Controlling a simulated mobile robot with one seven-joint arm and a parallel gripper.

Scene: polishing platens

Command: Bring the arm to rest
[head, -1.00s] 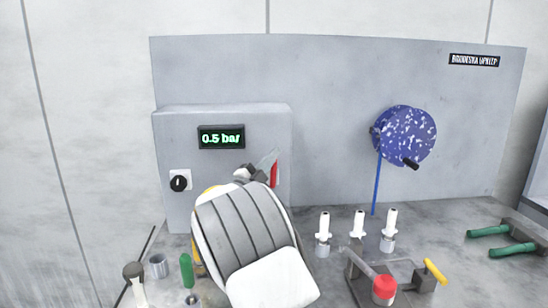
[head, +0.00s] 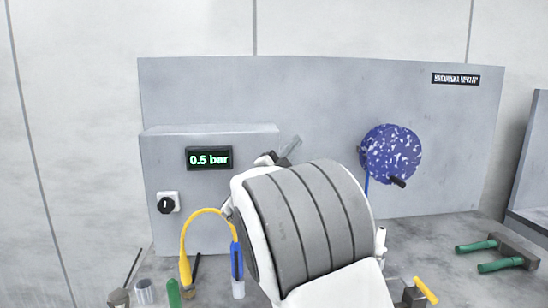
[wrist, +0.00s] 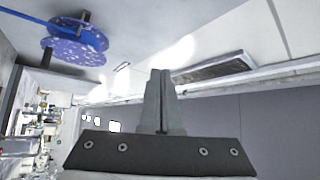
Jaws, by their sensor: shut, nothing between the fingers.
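My gripper shows in the wrist view (wrist: 158,98) with its two grey fingers together and nothing between them. In the head view my gripper (head: 289,150) is mostly hidden behind my grey and white arm, with only its tip showing above the arm's top left edge. The tip is in front of the grey panel (head: 320,90), right of the pressure display (head: 209,158). It appears apart from both. In the wrist view the blue speckled reel (wrist: 75,52) is up and left of the fingers.
A yellow hose (head: 187,240) with a blue-bodied tool (head: 237,262) stands left of my arm. A knob (head: 167,203) is under the display. The blue speckled reel (head: 391,154) hangs on the panel at right. Green-handled pliers (head: 500,252) lie on the bench far right.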

